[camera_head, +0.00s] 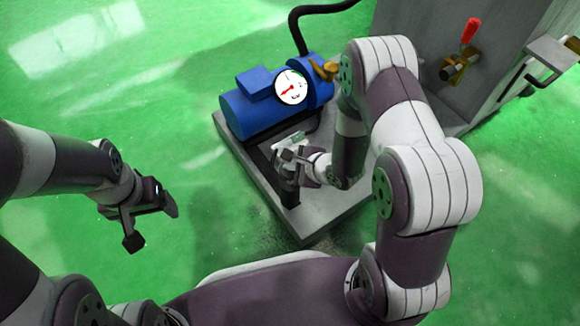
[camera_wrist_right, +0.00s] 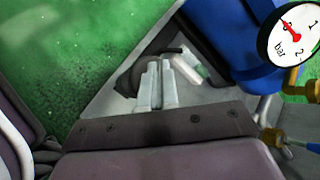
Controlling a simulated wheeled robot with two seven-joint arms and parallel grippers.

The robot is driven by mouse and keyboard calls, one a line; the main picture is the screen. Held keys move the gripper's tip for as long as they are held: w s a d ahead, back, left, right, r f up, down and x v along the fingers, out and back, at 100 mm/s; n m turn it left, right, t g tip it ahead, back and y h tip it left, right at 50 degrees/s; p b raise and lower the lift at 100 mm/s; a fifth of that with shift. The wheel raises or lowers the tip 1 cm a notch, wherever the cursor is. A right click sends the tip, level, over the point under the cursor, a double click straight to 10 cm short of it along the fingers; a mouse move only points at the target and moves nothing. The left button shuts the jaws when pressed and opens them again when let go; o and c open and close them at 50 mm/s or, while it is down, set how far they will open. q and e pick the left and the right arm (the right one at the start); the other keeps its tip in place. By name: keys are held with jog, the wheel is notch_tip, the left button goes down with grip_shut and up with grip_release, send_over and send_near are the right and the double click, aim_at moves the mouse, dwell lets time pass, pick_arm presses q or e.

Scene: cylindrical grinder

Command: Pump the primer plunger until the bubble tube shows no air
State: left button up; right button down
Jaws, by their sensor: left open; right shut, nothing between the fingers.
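My right gripper (camera_head: 287,160) is over the grey base plate, beside the blue pump. In the right wrist view its two pale fingers (camera_wrist_right: 158,84) are together with nothing between them. A dark rounded part (camera_wrist_right: 130,76), perhaps the plunger's knob, shows behind the fingertips; they partly hide it, and I cannot tell whether they touch it. A small pale tube (camera_wrist_right: 189,67), perhaps the bubble tube, lies just right of the fingers; it also shows in the head view (camera_head: 291,139). Any air inside is too small to tell. My left gripper (camera_head: 153,222) is open and empty over the floor.
The blue pump (camera_head: 250,112) carries a round gauge (camera_head: 290,88) with a red needle. The base plate (camera_head: 318,215) has free room at its front. A grey machine housing (camera_head: 425,45) with a red-handled valve (camera_head: 470,32) stands at the right. Green floor lies open left.

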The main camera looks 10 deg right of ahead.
jog(key=shift+f+b, duration=0.55)
jog(key=shift+f, duration=0.8)
dwell(0.8)
jog(key=shift+r, duration=0.1)
jog(key=shift+r+p, duration=1.95)
jog(key=shift+p, duration=0.6)
notch_tip(320, 180, up, 5)
jog(key=p, duration=0.6)
jog(key=shift+r, duration=0.1)
